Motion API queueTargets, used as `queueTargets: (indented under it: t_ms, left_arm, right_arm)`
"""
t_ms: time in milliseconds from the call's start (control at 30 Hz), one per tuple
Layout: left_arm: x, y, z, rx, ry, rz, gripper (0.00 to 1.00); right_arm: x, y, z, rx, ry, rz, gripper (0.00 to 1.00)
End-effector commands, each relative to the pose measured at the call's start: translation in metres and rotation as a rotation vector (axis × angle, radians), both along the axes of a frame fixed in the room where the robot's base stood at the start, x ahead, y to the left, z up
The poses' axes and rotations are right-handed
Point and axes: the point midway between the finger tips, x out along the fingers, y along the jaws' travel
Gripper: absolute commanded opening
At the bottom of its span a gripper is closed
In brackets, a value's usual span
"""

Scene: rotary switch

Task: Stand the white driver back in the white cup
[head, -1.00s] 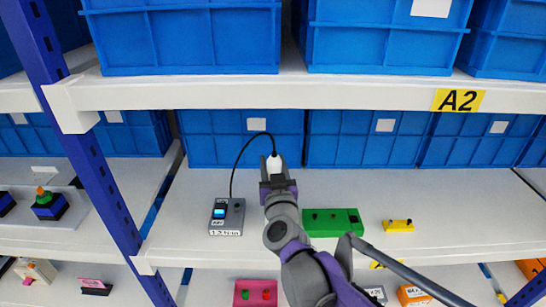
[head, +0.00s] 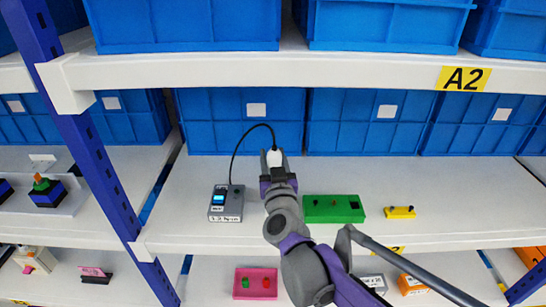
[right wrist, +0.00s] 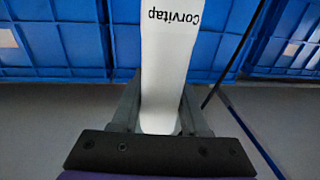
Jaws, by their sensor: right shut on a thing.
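The white driver (right wrist: 170,60) stands out of my right gripper (right wrist: 160,110) in the right wrist view, with "Corvitap" printed on its side. The gripper is shut on it, with one finger on each side. In the head view only a small white part of the driver (head: 275,156) shows between the fingertips of the right gripper (head: 273,160), above the middle shelf. A black cable arcs from there to a grey box on the shelf. I cannot make out the white cup in any view. My left gripper is not in view.
The grey box (head: 226,203) with a lit screen, a green block (head: 333,209) and a small yellow block (head: 400,212) sit on the middle shelf. Blue bins (head: 365,122) line its back. A blue upright (head: 107,185) stands at left. Bare shelf lies beyond the yellow block.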

Motion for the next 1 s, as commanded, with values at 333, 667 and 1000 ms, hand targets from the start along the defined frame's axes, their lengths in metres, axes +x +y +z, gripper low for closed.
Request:
queueTargets:
  t_ms: [333,667,1000]
  left_arm:
    - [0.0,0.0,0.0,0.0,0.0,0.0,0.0]
    - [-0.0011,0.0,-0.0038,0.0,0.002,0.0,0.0]
    - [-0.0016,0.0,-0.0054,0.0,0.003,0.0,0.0]
  right_arm:
    - [0.0001,-0.0002,0.0006,0.0,-0.001,-0.001,0.0]
    - [0.0001,-0.0002,-0.0027,0.0,-0.001,-0.001,0.0]
    - [0.0002,-0.0002,-0.0039,0.0,-0.001,-0.001,0.46]
